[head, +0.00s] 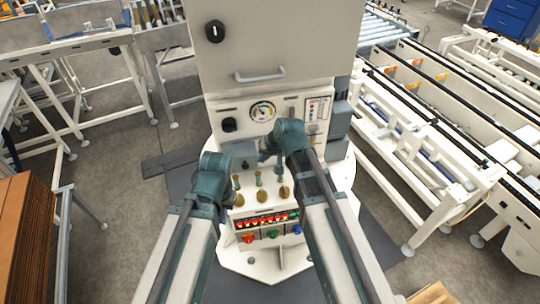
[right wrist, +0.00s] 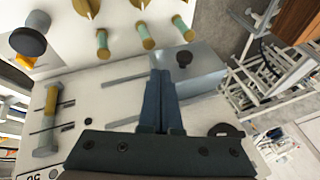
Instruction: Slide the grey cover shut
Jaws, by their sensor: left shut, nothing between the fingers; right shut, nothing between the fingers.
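The grey cover (right wrist: 205,68) is a box with a small black knob (right wrist: 184,58), on the white panel in the right wrist view. Two thin slots run from it to the left there. In the head view the cover (head: 240,149) shows between my two wrists, partly hidden. My right gripper (right wrist: 160,74) is shut and empty, its tips at the cover's left side in the right wrist view; I cannot tell whether they touch. In the head view my right gripper (head: 268,150) is mostly hidden by its wrist. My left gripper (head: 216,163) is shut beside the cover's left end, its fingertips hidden.
Yellow-ended levers (head: 284,191) stand in front of the cover, above a row of red-lit indicators (head: 265,220). A round gauge (head: 262,111) and a black knob (head: 229,125) are behind it. A cabinet door with a handle (head: 259,76) rises at the back.

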